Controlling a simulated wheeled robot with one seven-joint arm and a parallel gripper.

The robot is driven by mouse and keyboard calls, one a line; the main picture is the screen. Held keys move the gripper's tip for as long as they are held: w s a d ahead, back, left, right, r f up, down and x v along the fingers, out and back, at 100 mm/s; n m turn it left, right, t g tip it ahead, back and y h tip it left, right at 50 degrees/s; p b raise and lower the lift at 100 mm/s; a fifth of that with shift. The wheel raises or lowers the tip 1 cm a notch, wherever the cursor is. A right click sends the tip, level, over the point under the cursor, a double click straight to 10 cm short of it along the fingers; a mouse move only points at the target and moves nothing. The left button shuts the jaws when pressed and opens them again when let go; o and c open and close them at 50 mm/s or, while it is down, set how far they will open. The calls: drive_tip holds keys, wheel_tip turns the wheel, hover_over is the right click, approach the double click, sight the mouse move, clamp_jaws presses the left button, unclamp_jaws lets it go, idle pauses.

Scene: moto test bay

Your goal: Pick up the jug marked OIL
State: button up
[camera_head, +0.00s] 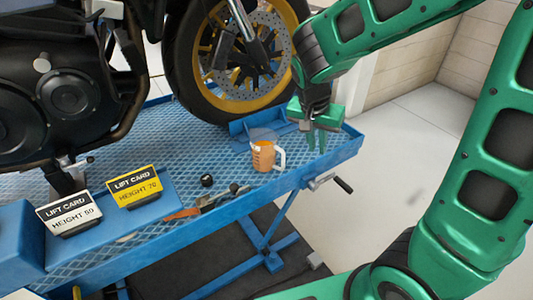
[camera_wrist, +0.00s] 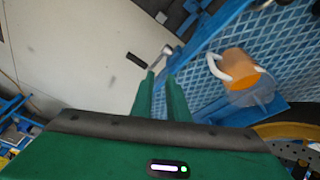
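A jug with an orange body and a white handle (camera_head: 263,157) stands upright on the blue lift table (camera_head: 215,160), near its right end. Its handle is on the right side in the head view. The jug also shows in the wrist view (camera_wrist: 243,72), at upper right with the handle toward the fingers. I cannot read any OIL marking on it. My green gripper (camera_head: 316,140) is to the right of the jug and apart from it. The fingers point down with a narrow gap between them, and in the wrist view nothing is between the fingertips (camera_wrist: 162,76).
A motorcycle wheel (camera_head: 185,62) stands behind the jug. Two lift cards, one white (camera_head: 70,214) and one yellow (camera_head: 135,188), stand at left. A small black item (camera_head: 206,181) and tools (camera_head: 208,203) lie at the front edge. A crank handle (camera_head: 342,185) sticks out at right.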

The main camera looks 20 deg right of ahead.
drive_tip(key=t, duration=0.1)
approach(283, 162)
drive_tip(key=shift+w+f, duration=0.1)
drive_tip(key=shift+f, duration=0.55)
drive_tip(key=x, duration=1)
drive_tip(key=shift+w+d+f, duration=0.1)
drive_tip(key=shift+w+d, duration=0.1)
drive_tip(key=shift+w, duration=0.1)
drive_tip(key=shift+c, duration=0.6)
clamp_jaws()
drive_tip(key=shift+r, duration=0.2)
